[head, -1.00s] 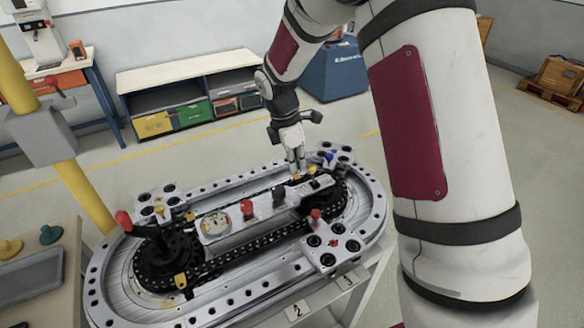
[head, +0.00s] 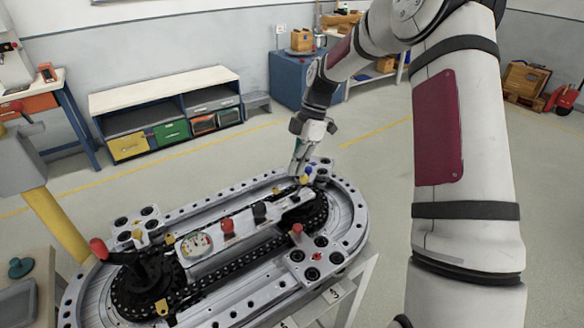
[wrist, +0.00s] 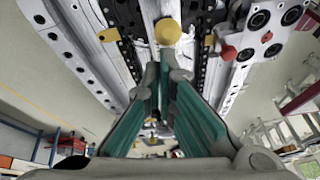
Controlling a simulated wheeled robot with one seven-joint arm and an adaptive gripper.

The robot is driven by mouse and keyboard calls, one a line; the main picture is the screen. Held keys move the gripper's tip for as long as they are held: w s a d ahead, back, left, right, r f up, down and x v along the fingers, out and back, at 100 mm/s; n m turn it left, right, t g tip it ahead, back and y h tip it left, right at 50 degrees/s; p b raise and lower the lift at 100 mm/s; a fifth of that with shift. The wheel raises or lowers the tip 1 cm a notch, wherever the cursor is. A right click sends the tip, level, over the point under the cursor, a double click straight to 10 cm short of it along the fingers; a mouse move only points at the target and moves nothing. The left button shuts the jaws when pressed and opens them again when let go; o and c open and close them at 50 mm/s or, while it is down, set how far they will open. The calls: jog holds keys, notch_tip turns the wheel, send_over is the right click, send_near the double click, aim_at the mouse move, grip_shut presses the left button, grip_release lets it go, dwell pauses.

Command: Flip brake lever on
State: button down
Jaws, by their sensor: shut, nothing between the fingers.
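The ring track (head: 340,190) carries a central panel with a round gauge (head: 196,244), a red knob (head: 227,226) and a black knob (head: 259,211). A yellow knob (head: 304,179) sits at the panel's far right end. My gripper (head: 297,172) is shut and empty, with its fingertips beside this knob. In the wrist view, the yellow ball-shaped knob (wrist: 167,31) lies just beyond the shut green-padded fingers (wrist: 163,62); I cannot tell whether they touch. Which part is the brake lever is not clearly marked. A red-handled lever (head: 99,248) stands at the track's left end.
A yellow post (head: 55,222) stands left of the track. A low shelf (head: 165,110) stands behind, with open floor between.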

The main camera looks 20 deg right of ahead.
jog(key=shift+d, duration=0.15)
dwell(0.5)
jog(key=v, duration=1.2)
jog(key=s+a+r+m+t+h, duration=0.35)
jog(key=s+a+r+m, duration=0.65)
jog(key=s, duration=0.4)
jog(key=s+a+m+t, duration=0.2)
jog(key=s+m, duration=0.6)
jog(key=s, duration=0.9)
jog(key=shift+s+t, duration=0.15)
jog(key=shift+t, duration=0.6)
